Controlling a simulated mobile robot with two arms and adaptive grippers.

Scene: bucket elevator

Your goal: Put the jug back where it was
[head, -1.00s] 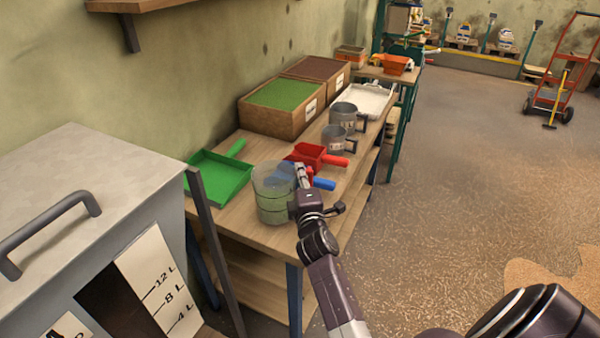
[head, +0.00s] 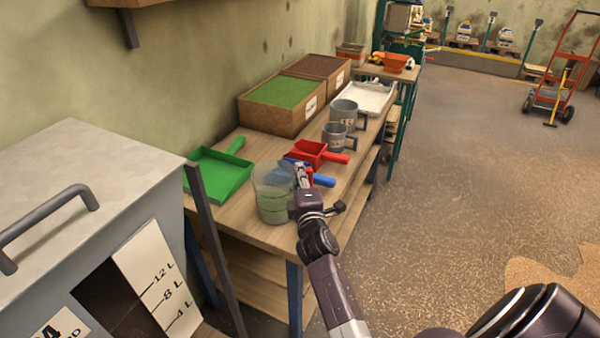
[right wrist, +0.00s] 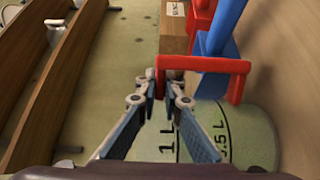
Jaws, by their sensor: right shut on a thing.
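The jug (head: 273,207) is clear, with a green tint in its lower part. It stands upright at the near end of the wooden workbench (head: 245,229); I cannot tell whether its base touches the top. My right gripper (head: 301,178) is at the jug's right side, shut on its red handle. In the right wrist view the fingers (right wrist: 160,97) close on one bar of the red handle (right wrist: 238,67), beside the jug's wall (right wrist: 190,128) with its 1 L and 0.5 L marks. My left gripper is not in view.
A blue scoop (head: 322,181) and a red scoop (head: 309,153) lie just behind the jug. A green scoop (head: 220,174) lies to its left. Grey jugs (head: 336,135) and wooden boxes (head: 280,107) stand farther back. A grey cabinet (head: 85,180) is at the near left.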

